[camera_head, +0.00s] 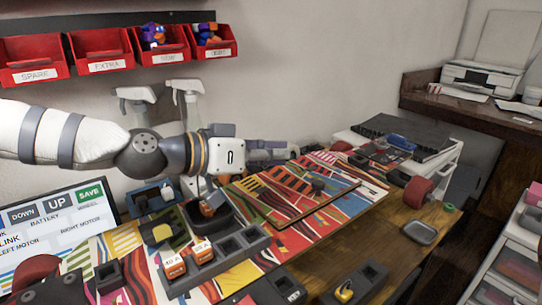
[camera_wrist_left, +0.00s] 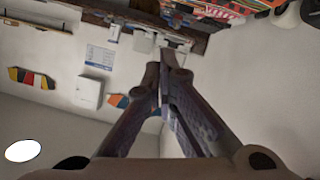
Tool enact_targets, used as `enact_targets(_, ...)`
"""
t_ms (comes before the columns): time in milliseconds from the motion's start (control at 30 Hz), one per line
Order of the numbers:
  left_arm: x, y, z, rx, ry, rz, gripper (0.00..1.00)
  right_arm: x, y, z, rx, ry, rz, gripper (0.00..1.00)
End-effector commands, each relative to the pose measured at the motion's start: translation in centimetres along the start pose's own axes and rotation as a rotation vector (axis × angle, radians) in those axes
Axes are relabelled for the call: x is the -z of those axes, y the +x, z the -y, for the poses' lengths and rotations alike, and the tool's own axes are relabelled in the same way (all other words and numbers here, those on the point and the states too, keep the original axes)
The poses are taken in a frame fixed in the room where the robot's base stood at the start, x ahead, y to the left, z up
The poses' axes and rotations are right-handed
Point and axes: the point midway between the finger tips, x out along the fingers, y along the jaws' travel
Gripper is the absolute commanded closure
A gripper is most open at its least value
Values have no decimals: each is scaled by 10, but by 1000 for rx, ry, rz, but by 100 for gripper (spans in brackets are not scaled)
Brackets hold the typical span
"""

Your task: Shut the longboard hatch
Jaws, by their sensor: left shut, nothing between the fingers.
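The longboard (camera_head: 375,198) lies across the bench with a colorful striped deck and red wheels. The hatch (camera_head: 285,190) looks like a patterned panel with a dark edge and a small dark knob on top, in the middle of the deck. Its near edge stands a little proud of the deck; I cannot tell whether it is flush elsewhere. My left gripper (camera_head: 285,150) is behind and above the hatch, pointing right, apart from it. In the left wrist view its fingers (camera_wrist_left: 165,75) are together and empty. My right gripper is not in view.
Spray bottles (camera_head: 187,100) stand behind my left arm. A grey dish (camera_head: 420,232) lies on the bench at right. Red bins (camera_head: 100,52) hang on the wall.

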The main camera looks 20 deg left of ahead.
Motion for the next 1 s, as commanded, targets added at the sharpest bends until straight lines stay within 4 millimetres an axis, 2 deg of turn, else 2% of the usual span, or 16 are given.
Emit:
enact_targets(133, 2, 0, -3, 1, 6, 0, 100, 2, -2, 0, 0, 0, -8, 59)
enact_targets(267, 5, 2, -11, 36, 132, 11, 100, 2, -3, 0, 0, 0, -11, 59)
enact_targets(367, 3, 5, -10, 53, 171, 19, 100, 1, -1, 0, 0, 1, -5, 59)
enact_targets(467, 0, 18, -8, 52, 167, 24, 100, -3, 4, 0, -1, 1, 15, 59)
enact_targets(867, -4, 105, -4, 50, 164, 24, 100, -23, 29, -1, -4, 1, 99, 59)
enact_targets(1000, -23, 109, 0, 51, 162, 22, 100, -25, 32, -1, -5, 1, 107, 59)
